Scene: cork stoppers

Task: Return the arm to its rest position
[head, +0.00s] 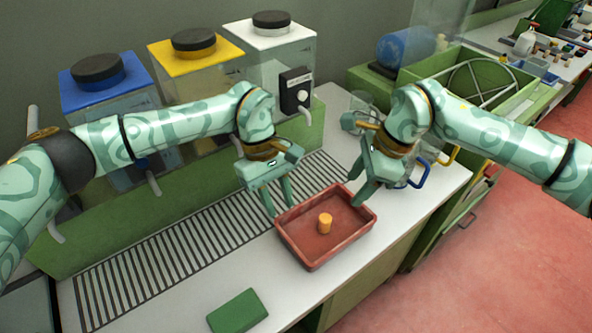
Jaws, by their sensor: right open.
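An orange-tan cork stopper (325,224) stands upright in the red tray (318,265) on the white counter. My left gripper (281,208) hangs at the tray's far left edge with its two fingers apart and nothing between them. My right gripper (356,190) is above the tray's far right corner, with its fingers apart and empty. Neither gripper touches the cork.
Three clear containers with blue (75,97), yellow (166,57) and white (240,32) lids stand behind a slatted drain grille (170,255). Blue and yellow mug handles show beside my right gripper. A green block (237,311) lies at the front. A green crate (495,95) is at right.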

